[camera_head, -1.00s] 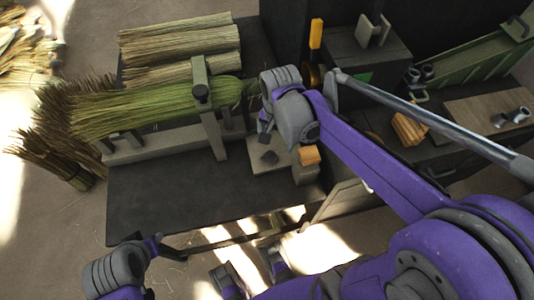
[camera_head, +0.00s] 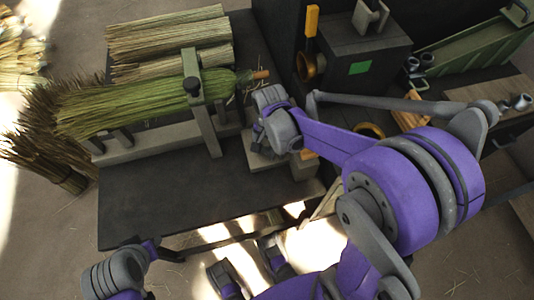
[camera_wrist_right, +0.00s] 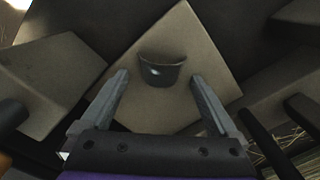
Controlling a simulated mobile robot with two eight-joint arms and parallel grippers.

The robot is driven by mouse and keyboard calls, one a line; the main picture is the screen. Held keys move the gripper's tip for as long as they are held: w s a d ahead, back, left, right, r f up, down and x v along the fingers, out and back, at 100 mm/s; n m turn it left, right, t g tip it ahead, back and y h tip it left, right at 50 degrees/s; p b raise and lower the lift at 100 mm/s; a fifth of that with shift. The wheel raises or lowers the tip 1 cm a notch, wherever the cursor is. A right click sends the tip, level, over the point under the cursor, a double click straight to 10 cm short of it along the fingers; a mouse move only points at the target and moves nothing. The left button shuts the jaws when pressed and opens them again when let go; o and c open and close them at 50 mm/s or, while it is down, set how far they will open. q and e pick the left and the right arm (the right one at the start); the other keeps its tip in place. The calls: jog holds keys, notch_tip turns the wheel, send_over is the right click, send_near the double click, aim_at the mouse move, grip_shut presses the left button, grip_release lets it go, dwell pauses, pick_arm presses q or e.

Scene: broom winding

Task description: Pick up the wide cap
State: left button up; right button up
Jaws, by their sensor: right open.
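The wide cap (camera_wrist_right: 162,70) looks like a small dark, curved-walled piece on a light square plate (camera_wrist_right: 190,35) in the right wrist view. My right gripper (camera_wrist_right: 158,76) is open, its two fingers on either side of the cap in that view, with gaps on both sides. I cannot tell whether the fingertips are down at its height. In the head view my right gripper (camera_head: 256,138) is over the pale plate (camera_head: 284,181) and hides the cap. My left gripper (camera_head: 150,246) is at the lower left by the table's front edge, too small to judge.
A green broom bundle (camera_head: 140,103) lies clamped in a stand (camera_head: 205,125) left of my right gripper. Straw bundles (camera_head: 165,38) lie behind it. A dark box (camera_head: 365,60) with a green label stands at the back right. The dark table front (camera_head: 160,205) is bare.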

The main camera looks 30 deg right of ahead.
jog(key=shift+f, duration=0.25)
jog(key=shift+r, duration=0.1)
grip_shut()
